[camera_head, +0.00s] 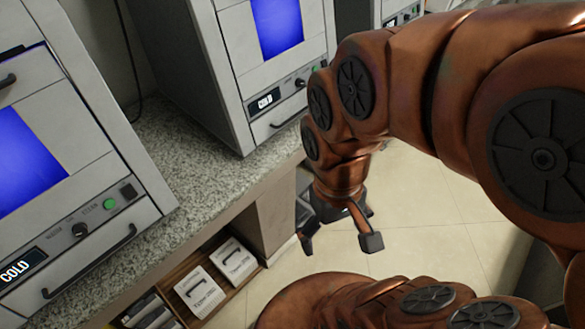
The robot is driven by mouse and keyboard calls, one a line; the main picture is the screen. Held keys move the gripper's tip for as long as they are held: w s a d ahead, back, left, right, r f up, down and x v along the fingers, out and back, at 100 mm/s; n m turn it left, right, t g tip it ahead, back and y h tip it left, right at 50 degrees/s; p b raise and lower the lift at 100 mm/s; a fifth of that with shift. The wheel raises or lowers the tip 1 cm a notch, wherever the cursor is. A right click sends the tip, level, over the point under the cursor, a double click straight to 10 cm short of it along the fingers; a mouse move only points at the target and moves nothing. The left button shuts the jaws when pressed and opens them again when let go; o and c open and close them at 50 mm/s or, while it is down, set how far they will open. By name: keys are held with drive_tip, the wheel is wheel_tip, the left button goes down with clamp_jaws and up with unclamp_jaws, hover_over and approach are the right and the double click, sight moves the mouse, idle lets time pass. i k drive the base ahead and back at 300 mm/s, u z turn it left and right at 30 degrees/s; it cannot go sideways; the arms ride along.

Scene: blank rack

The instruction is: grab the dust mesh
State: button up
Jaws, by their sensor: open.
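I cannot tell for sure which thing is the dust mesh. Two white labelled panels with dark handles stand in a low wooden shelf under the counter: the left white panel (200,291) and the right white panel (234,263). Their lettering is too small to read surely. My gripper (340,244) points down over the floor, right of the shelf. Its two fingers are apart with nothing between them, and it touches neither panel.
A speckled counter (190,165) bears a left grey machine (75,130) and a right grey machine (238,75), each with a blue window and a "COLD" display. Darker items (150,312) sit at the shelf's left. Tiled floor (410,195) lies clear beyond my gripper.

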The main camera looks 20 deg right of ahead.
sight(302, 213)
drive_tip(key=u, duration=1.75)
drive_tip(key=k, duration=0.65)
drive_tip(key=z, duration=1.4)
